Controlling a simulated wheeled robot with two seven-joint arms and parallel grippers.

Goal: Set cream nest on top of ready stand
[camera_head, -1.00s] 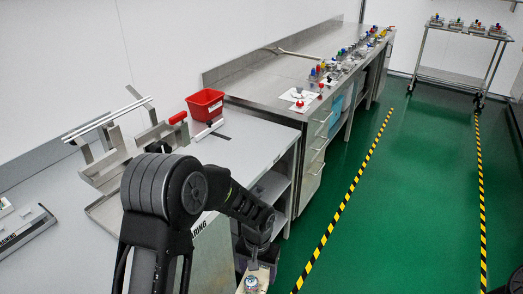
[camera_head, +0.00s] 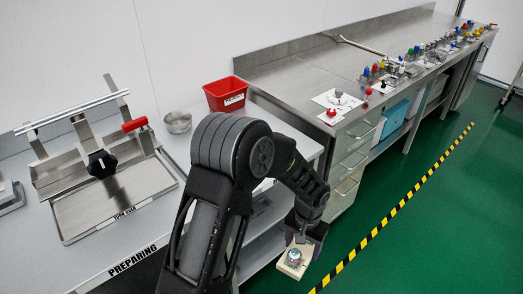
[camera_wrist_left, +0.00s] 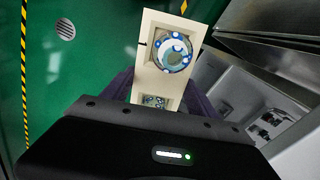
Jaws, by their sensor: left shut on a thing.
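The cream nest (camera_head: 293,264) is a pale block with a round silver and blue piece seated in it. My left gripper (camera_head: 302,241) is shut on it and holds it in the air over the green floor, right of the near table. In the left wrist view the cream nest (camera_wrist_left: 150,75) sticks out beyond the purple fingers (camera_wrist_left: 155,102), its round blue-and-white piece (camera_wrist_left: 174,52) facing the camera. I cannot tell which thing is the ready stand. My right gripper is not in view.
A steel bench (camera_head: 300,75) holds several coloured fixtures and white cards. Open floor (camera_head: 430,220) lies right.

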